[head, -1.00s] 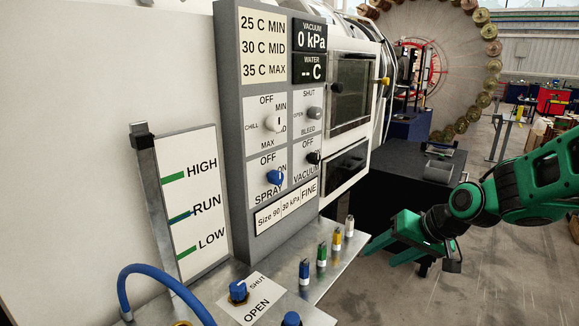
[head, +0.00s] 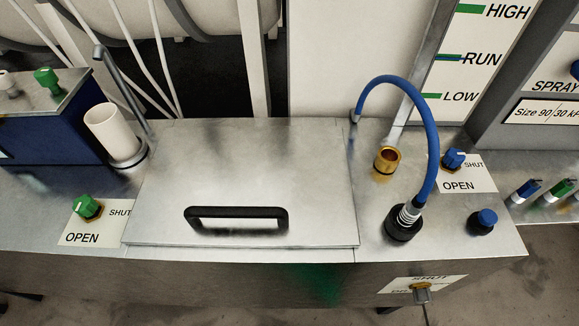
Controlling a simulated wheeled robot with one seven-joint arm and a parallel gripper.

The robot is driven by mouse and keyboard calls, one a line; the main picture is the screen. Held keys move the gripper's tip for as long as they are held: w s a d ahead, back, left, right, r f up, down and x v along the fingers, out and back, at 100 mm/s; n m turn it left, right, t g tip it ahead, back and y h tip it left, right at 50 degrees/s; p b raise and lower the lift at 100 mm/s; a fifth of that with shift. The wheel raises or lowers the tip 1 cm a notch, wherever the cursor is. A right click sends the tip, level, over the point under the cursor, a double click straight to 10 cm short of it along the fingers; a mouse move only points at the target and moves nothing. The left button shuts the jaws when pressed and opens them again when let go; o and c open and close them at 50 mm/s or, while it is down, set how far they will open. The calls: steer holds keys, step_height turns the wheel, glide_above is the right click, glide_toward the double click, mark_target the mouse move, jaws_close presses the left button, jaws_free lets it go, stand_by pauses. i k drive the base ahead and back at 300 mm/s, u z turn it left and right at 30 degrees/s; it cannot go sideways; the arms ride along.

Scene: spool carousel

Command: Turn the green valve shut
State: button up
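A green valve knob (head: 86,207) stands on the left part of the steel bench, on a white label (head: 97,225). The label reads OPEN below the knob and SHUT to its right. I cannot tell for sure which word the knob points at. A second green knob (head: 46,78) sits on top of the blue box (head: 60,125) at the far left. My gripper is not in the head view now, so its state is hidden.
A lid with a black handle (head: 236,213) lies right of the valve. A white cup (head: 112,130) stands behind it. A blue hose (head: 432,150), blue valve knob (head: 453,159) and brass fitting (head: 386,159) are further right. The bench around the green valve is mostly clear.

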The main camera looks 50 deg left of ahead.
mark_target(84, 205)
steer(key=u, duration=3.1)
steer(key=k, duration=1.2)
steer(key=z, duration=0.35)
steer(key=i, duration=1)
